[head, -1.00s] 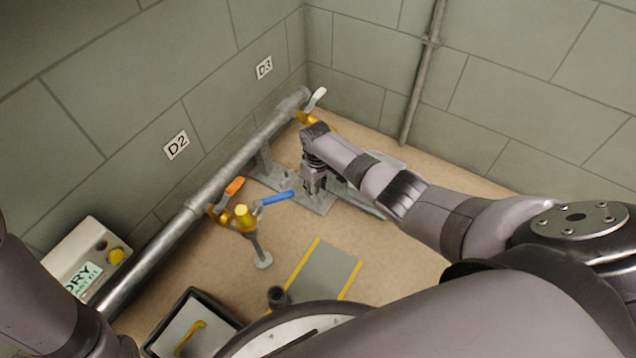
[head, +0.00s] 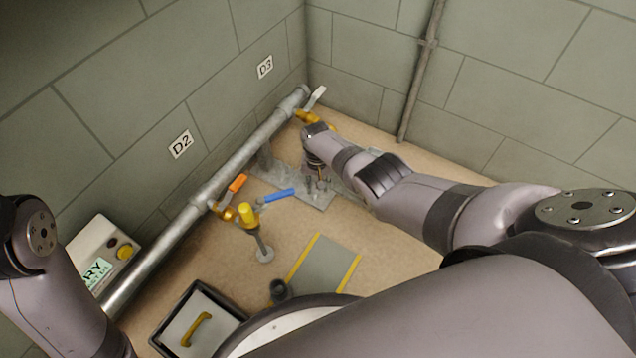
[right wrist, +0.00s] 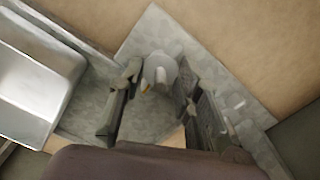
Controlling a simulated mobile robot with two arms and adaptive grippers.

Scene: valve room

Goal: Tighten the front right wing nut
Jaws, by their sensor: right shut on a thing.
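The wing nut (right wrist: 160,75) is a small pale metal piece standing on a grey metal plate (right wrist: 75,115) in the right wrist view. My right gripper (right wrist: 159,82) reaches down over the plate, with one dark finger on each side of the wing nut, shut on it. In the head view my right gripper (head: 318,184) is small and low over the plate (head: 322,201), partly hidden by its own wrist, and the wing nut cannot be made out. My left gripper is out of view; only part of the left arm shows.
A pipe (head: 190,217) runs along the left wall. Valves with an orange handle (head: 238,183), a blue handle (head: 279,195) and a white handle (head: 318,95) stand near the plate. A yellow-edged grey mat (head: 325,265) lies in front.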

